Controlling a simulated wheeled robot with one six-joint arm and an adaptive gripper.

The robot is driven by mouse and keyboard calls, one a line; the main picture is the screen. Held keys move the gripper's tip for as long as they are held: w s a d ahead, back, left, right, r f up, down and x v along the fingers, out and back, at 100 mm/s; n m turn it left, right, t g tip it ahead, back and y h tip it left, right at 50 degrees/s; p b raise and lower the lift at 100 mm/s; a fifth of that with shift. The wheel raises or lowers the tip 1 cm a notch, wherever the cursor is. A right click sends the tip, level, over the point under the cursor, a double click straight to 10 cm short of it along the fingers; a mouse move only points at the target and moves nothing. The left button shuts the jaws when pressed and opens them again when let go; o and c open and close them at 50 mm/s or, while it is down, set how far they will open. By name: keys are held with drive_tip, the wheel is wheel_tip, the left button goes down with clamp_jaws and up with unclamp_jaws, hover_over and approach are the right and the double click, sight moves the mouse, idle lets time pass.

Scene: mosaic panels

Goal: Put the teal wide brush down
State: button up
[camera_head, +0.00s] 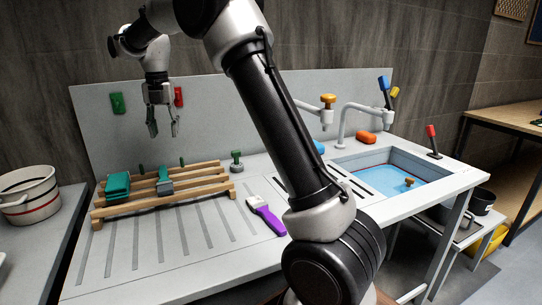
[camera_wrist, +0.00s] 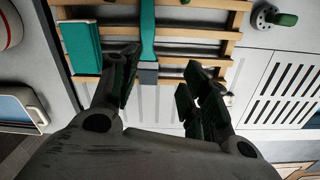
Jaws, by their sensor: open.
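The teal wide brush (camera_head: 165,186) lies across the slats of a wooden rack (camera_head: 205,184) on the grey worktop. In the wrist view its teal handle (camera_wrist: 148,30) runs across the slats to a grey band (camera_wrist: 147,72) just beyond the fingers; I cannot make out its bristles. My gripper (camera_head: 163,132) is open and empty, above the rack and apart from the brush. Its two spread fingers also show in the wrist view (camera_wrist: 155,85).
A teal block (camera_head: 117,185) lies on the rack's left end, beside the brush. A purple-handled brush (camera_head: 266,216) lies on the worktop to the right. A green-knobbed fitting (camera_head: 236,160) stands behind. A blue-floored sink (camera_head: 390,180) is at right, a white bucket (camera_head: 30,193) at far left.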

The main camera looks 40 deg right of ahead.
drive_tip(key=s+d+r+m+t, duration=0.1)
drive_tip(key=s+d+r+m, duration=0.35)
drive_tip(key=s+m, duration=0.4)
drive_tip(key=s+d+r+m+t, duration=0.1)
drive_tip(key=s+d+r+m, duration=0.4)
drive_tip(key=s, duration=0.6)
drive_tip(key=s+d+f+m, duration=0.2)
drive_tip(key=s+f+m, duration=0.1)
drive_tip(key=s+m, duration=0.2)
drive_tip(key=s+d+f+m+t, duration=0.1)
drive_tip(key=s+d+f+m, duration=0.1)
drive_tip(key=s+m, duration=0.4)
drive_tip(key=s+d+f+m+t, duration=0.1)
drive_tip(key=s+f+m, duration=0.3)
drive_tip(key=s, duration=0.6)
drive_tip(key=shift+s+d+m, duration=0.15)
drive_tip(key=shift+d+m, duration=0.3)
drive_tip(key=shift+m, duration=0.7)
drive_tip(key=shift+r, duration=0.1)
